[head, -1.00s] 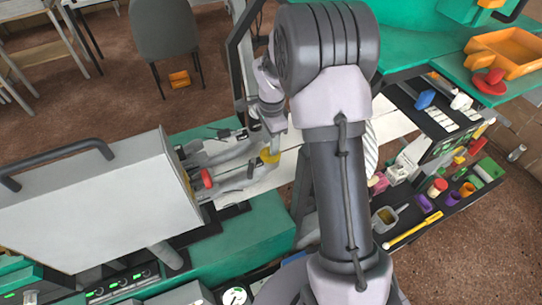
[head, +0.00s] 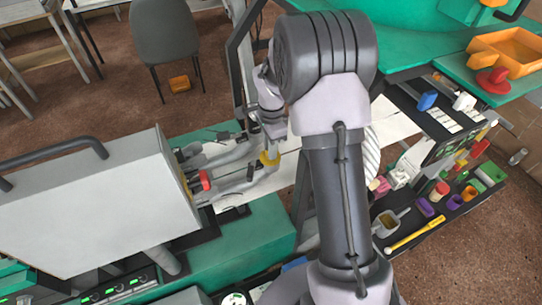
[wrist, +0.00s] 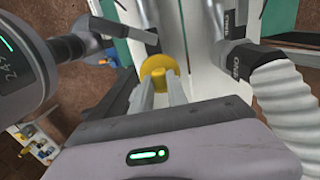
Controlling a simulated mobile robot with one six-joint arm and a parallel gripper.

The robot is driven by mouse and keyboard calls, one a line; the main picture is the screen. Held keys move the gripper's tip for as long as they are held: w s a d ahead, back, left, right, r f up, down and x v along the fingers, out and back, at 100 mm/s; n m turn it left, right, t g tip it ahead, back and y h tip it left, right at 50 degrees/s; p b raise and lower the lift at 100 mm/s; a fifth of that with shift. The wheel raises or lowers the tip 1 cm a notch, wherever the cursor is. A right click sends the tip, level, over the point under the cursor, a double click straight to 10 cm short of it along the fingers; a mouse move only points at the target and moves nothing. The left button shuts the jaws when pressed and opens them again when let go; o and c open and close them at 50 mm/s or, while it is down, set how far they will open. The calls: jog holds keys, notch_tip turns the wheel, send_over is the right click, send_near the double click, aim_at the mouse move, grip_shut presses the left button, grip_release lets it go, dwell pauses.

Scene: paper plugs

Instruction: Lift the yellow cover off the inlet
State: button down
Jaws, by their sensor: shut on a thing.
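The yellow cover (head: 270,158) is a small round cap at the right end of the grey pipes (head: 228,165) beside the large white box. In the wrist view the yellow cover (wrist: 160,72) sits between the fingertips of my gripper (wrist: 161,85), and the fingers are shut on it. In the head view my gripper (head: 272,146) comes down on the cover from above, and my arm hides part of that area. The inlet is hidden under or behind the cover, and I cannot tell whether the two still touch.
A red part (head: 205,181) sits on the pipes left of the cover. A white box (head: 90,205) with a dark handle stands at the left. A ribbed white hose (wrist: 285,105) is close on the right in the wrist view. A black tray (head: 455,195) of small parts lies right.

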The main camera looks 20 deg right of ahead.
jog(key=shift+r+p, duration=1.9)
jog(key=shift+r, duration=1.1)
